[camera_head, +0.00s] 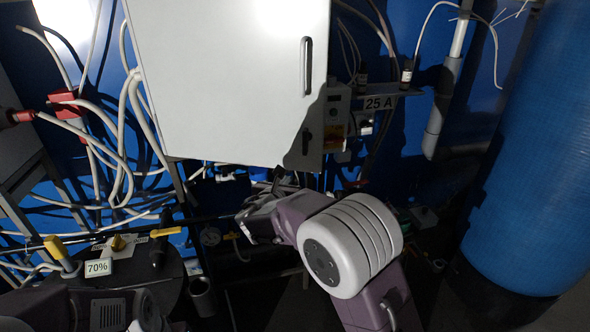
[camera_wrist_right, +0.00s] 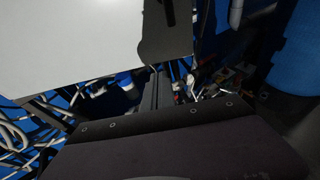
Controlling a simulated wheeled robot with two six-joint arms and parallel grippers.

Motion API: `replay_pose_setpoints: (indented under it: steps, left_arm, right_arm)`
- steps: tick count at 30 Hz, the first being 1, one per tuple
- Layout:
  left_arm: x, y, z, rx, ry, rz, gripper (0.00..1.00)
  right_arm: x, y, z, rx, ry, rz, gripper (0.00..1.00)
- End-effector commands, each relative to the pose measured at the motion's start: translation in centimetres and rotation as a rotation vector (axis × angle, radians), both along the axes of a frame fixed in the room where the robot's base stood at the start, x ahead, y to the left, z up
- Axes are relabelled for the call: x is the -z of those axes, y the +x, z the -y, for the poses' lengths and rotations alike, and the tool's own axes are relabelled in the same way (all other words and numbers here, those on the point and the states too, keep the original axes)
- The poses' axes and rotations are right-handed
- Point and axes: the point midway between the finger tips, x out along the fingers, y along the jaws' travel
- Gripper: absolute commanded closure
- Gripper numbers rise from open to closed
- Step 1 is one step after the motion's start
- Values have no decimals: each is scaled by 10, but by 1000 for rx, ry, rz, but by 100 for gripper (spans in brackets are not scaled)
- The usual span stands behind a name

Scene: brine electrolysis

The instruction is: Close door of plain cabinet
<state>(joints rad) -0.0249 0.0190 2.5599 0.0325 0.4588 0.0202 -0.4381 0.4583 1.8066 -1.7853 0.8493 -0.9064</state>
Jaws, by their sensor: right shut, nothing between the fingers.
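The plain cabinet's light grey door (camera_head: 225,80) fills the upper middle of the head view. It has a dark vertical handle (camera_head: 307,66) near its right edge and a small dark latch (camera_head: 306,141) below. I cannot tell whether the door is flush with its frame. My right gripper (camera_head: 278,184) is shut and empty by the door's lower right edge; contact cannot be judged. In the right wrist view, the door (camera_wrist_right: 90,50) is at upper left, above the dark fingers (camera_wrist_right: 157,82). My left arm shows at the lower left, its gripper out of view.
A small control box (camera_head: 337,118) and a shelf labelled 25 A (camera_head: 379,102) are right of the door. A big blue tank (camera_head: 530,150) stands at far right. Loose white hoses (camera_head: 120,130) hang at left. A dark vessel with a 70% label (camera_head: 98,267) stands at lower left.

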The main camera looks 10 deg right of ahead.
Motion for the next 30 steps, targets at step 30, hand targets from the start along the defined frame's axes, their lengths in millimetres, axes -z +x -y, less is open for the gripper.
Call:
replay_pose_setpoints:
  steps: [30]
  left_arm:
    - [-34, 0, 0, 0, 0, 0, 39]
  right_arm:
    - [20, 94, 45, 0, 0, 0, 100]
